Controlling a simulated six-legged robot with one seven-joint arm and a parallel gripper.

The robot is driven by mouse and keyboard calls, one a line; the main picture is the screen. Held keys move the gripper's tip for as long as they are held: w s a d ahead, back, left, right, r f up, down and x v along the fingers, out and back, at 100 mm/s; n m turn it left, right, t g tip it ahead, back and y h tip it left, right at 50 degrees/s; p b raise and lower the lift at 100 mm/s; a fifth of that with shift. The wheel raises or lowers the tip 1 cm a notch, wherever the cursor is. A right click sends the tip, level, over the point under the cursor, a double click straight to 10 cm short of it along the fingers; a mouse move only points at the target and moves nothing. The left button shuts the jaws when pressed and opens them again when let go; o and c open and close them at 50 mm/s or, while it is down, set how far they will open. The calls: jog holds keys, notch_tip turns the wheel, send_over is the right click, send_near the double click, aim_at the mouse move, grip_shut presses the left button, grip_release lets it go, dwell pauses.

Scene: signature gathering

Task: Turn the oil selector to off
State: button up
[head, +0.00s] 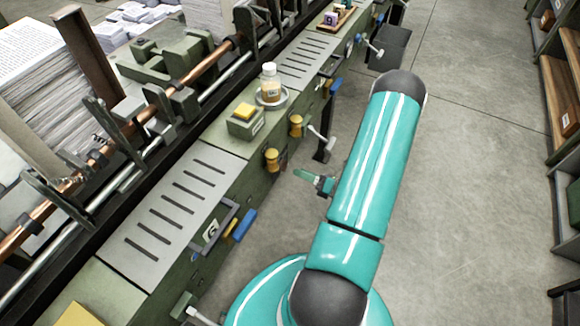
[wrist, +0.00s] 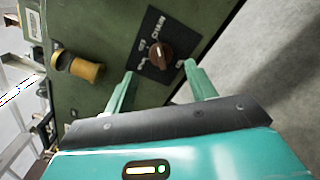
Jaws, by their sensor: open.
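The oil selector (wrist: 160,54) is a brown rotary knob on a dark plate (wrist: 152,32) fixed to a green panel, in the upper middle of the wrist view. One marking on the plate reads CHAIN; other small markings are hard to read. My gripper (wrist: 160,73) is open and empty, its two green fingers spread to either side below the knob. I cannot tell whether they touch anything. In the head view my gripper (head: 305,175) is beside the machine's side, partly hidden by my arm. I cannot make out the selector there.
A yellow knob (wrist: 80,67) sticks out left of the selector in the wrist view. In the head view, yellow knobs (head: 272,160) and a pale-handled lever (head: 321,139) project from the machine. Clear concrete floor (head: 465,130) lies to the right, before wooden shelves (head: 556,85).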

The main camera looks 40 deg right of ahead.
aim_at(283, 166)
jog(key=x, duration=0.5)
jog(key=shift+w, duration=0.2)
jog(key=shift+c, duration=0.3)
jog(key=c, duration=0.9)
